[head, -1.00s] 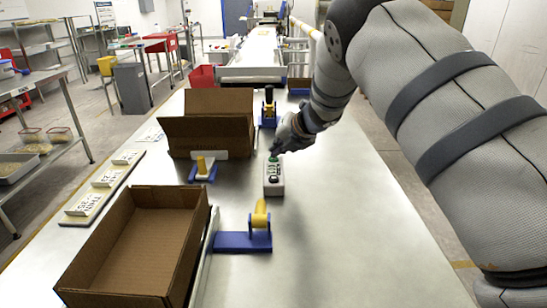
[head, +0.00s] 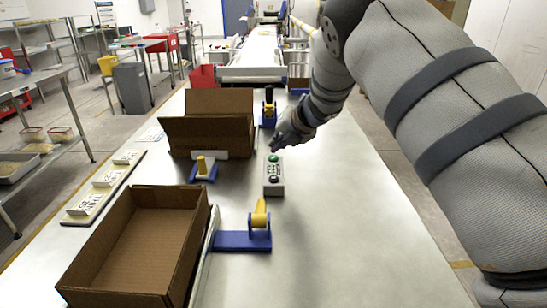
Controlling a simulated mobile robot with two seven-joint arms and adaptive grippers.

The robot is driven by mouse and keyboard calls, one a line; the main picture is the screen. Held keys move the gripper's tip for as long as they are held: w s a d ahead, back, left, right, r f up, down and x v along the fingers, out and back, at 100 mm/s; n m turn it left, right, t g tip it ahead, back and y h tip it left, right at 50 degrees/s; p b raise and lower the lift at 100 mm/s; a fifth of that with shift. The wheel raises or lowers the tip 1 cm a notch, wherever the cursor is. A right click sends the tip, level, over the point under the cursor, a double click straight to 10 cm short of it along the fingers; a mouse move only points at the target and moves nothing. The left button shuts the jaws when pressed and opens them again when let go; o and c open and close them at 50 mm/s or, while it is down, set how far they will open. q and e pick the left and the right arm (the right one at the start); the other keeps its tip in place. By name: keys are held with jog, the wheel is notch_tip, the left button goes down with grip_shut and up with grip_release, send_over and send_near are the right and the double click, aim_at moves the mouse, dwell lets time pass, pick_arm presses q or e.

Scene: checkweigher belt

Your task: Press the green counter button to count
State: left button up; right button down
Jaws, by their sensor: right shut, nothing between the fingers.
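The counter box (head: 273,185) is a small light grey box on the metal table, in the middle of the head view. The green counter button (head: 273,158) is on its far end, with a dark display below it and a dark button near its close end. My right gripper (head: 275,148) is shut and empty, just beyond and above the green button. A small gap seems to show between fingertips and button. My left gripper is not in view.
An open cardboard box (head: 135,245) stands at the front left, and another with raised flaps (head: 208,125) behind it. Blue and yellow clamps (head: 243,240) stand near the counter box. White number plates (head: 105,179) lie along the left edge. The table's right side is clear.

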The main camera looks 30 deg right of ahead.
aim_at(276, 156)
jog(key=shift+r, duration=2.5)
